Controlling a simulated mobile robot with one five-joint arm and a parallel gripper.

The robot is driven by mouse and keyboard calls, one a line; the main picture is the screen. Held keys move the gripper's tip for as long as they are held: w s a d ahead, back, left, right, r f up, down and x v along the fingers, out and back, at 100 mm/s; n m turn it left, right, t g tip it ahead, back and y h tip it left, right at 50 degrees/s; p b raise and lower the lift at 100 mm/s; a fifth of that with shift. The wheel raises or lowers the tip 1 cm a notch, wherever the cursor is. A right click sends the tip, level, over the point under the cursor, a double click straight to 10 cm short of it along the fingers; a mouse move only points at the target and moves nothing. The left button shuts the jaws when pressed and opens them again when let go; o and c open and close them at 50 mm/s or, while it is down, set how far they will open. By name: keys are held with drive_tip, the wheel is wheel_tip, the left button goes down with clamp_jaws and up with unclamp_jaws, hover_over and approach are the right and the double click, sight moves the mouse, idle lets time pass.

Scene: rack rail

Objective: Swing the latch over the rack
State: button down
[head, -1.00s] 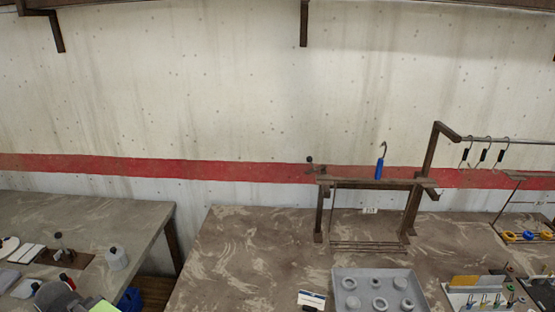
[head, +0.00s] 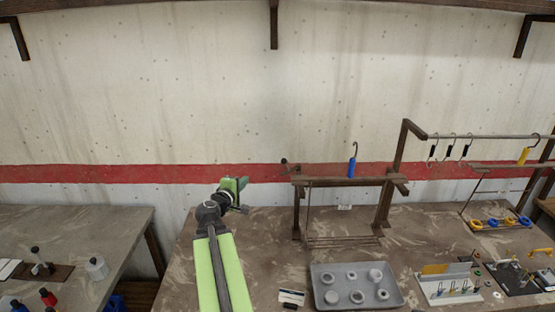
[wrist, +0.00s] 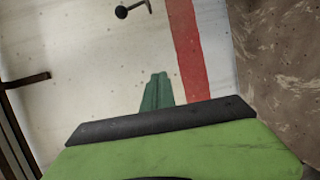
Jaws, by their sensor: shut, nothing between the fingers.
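The rack (head: 331,182) is a dark brown frame standing on the brown table. At its left end a small dark knob on a short arm, which looks like the latch (head: 285,162), stands up above the top bar. In the wrist view the latch (wrist: 122,12) shows as a dark ball on a bent rod at the top edge. A hook with a blue handle (head: 352,167) stands upright at the rack's top bar. My gripper (head: 243,184) is shut and empty, left of the latch and apart from it. The wrist view shows its green finger (wrist: 157,92).
A grey tray (head: 396,297) with several round parts lies in front of the rack. A rail (head: 480,136) with hanging hooks stands to the right. A second table (head: 110,222) with bottles is at left.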

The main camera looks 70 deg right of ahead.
drive_tip(key=s+d+r+n+h, duration=0.1)
drive_tip(key=s+d+r, duration=0.2)
drive_tip(key=s, duration=0.1)
drive_tip(key=shift+s+d+n, duration=0.2)
drive_tip(key=shift+s+n, duration=0.05)
drive_tip(key=shift+n, duration=0.05)
drive_tip(key=d, duration=1.1)
drive_tip(key=s+a, duration=0.2)
drive_tip(key=s, duration=0.1)
drive_tip(key=shift+s, duration=0.2)
